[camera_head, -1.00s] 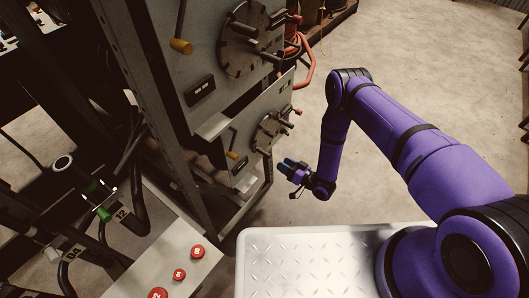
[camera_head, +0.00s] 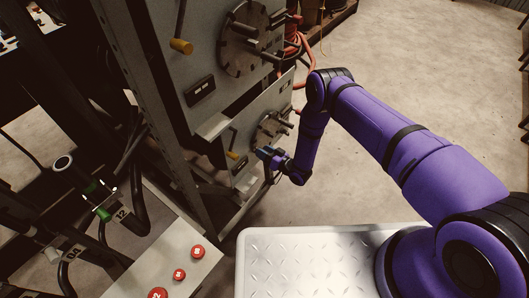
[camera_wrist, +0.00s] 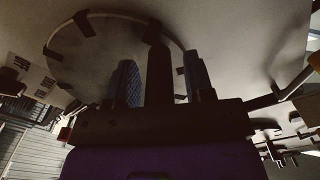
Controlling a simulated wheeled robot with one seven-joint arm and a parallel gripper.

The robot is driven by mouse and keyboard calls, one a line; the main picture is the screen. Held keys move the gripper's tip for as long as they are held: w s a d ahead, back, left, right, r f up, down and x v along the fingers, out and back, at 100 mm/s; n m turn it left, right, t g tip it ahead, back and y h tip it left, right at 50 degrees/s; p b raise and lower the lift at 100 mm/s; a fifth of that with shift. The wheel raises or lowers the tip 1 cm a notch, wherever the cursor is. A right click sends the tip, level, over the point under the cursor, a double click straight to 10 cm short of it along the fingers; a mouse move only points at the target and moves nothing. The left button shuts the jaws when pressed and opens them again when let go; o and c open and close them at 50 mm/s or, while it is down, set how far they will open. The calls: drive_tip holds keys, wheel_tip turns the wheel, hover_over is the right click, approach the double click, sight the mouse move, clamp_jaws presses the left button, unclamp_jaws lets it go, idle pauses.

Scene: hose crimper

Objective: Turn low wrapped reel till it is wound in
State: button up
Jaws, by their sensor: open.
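The low reel (camera_head: 270,128) is a round grey disc with protruding pegs on the lower panel of the machine. In the wrist view its disc (camera_wrist: 85,50), with dark tabs around the rim, fills the upper middle. My gripper (camera_head: 264,153) is at the front lower side of this reel. It is open. In the wrist view a dark upright peg (camera_wrist: 159,75) stands between its two fingers; whether they touch it I cannot tell. The gripper hides part of the reel's lower edge in the head view. Any wrapping on the reel cannot be made out.
A larger upper reel (camera_head: 246,40) with pegs sits above, beside a yellow-knobbed lever (camera_head: 181,46). A smaller yellow-tipped lever (camera_head: 233,155) is just left of my gripper. Red hose (camera_head: 300,48) hangs behind. The floor (camera_head: 420,70) to the right is clear.

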clamp_jaws()
drive_tip(key=shift+f, duration=0.1)
